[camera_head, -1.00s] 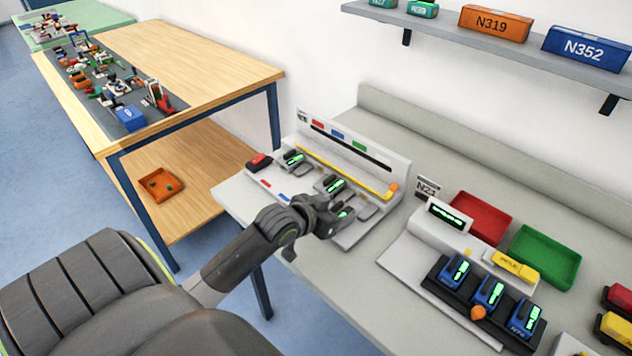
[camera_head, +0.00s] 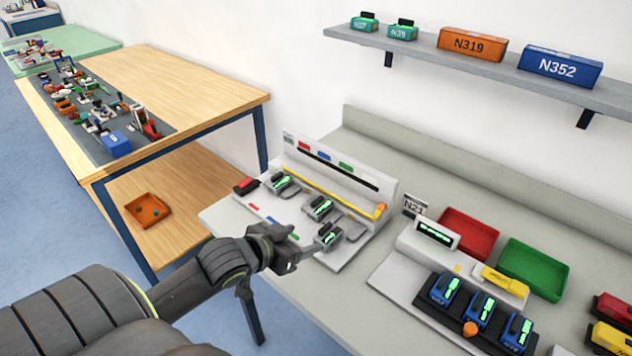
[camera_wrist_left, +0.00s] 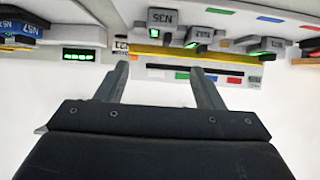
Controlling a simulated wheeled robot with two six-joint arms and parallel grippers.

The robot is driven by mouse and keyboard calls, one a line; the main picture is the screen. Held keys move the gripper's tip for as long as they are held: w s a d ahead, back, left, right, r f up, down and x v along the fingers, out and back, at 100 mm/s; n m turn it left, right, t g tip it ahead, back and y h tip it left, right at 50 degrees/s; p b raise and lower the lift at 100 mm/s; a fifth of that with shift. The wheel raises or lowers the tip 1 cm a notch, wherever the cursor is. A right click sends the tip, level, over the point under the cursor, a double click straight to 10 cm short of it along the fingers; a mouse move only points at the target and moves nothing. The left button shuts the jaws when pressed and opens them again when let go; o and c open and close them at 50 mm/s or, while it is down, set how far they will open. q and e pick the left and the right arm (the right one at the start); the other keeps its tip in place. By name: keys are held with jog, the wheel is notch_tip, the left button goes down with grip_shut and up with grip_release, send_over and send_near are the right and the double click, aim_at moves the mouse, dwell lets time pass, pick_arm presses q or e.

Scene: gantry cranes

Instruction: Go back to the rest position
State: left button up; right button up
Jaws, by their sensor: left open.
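My left gripper (camera_head: 290,260) is in front of the grey bench's front edge, at the near side of a white station (camera_head: 347,245). In the left wrist view its two fingers (camera_wrist_left: 160,85) stand apart with nothing between them. Small grey devices with green displays sit on the white station; the nearest device (camera_head: 328,236) is just right of the gripper and apart from it. The station's yellow strip (camera_wrist_left: 165,52) shows beyond the fingers in the left wrist view. My right gripper is in neither view.
A second station (camera_head: 410,262) with several blue devices stands to the right, with a red tray (camera_head: 470,232) and a green tray (camera_head: 533,268) behind it. A wooden table (camera_head: 190,65) stands at the left. A wall shelf (camera_head: 430,48) holds labelled boxes. Blue floor (camera_head: 45,190) is clear.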

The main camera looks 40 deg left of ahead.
pick_arm(q)
jog(key=s+f+g, duration=0.1)
jog(key=s+f, duration=0.1)
jog(key=s, duration=0.1)
jog(key=s+f+g+y, duration=0.1)
jog(key=s+f, duration=0.2)
jog(key=s+d+f+g+y, duration=0.1)
jog(key=s+f, duration=0.1)
jog(key=shift+s+d+f+n+g, duration=0.1)
jog(key=shift+s+f+n+g, duration=0.05)
jog(key=shift+s+n+g, duration=0.25)
jog(key=s+d+f+g, duration=0.1)
jog(key=s+f+g, duration=0.1)
jog(key=s, duration=0.4)
jog(key=s+d+f+g, duration=0.2)
jog(key=s+g, duration=0.1)
jog(key=s, duration=0.2)
notch_tip(320, 180, down, 24)
jog(key=a+g, duration=0.1)
jog(key=a, duration=0.1)
jog(key=s+d+f+g, duration=0.1)
jog(key=s+f, duration=1.4)
jog(key=f, duration=0.1)
jog(key=shift+f+n, duration=0.25)
jog(key=shift+n, duration=0.05)
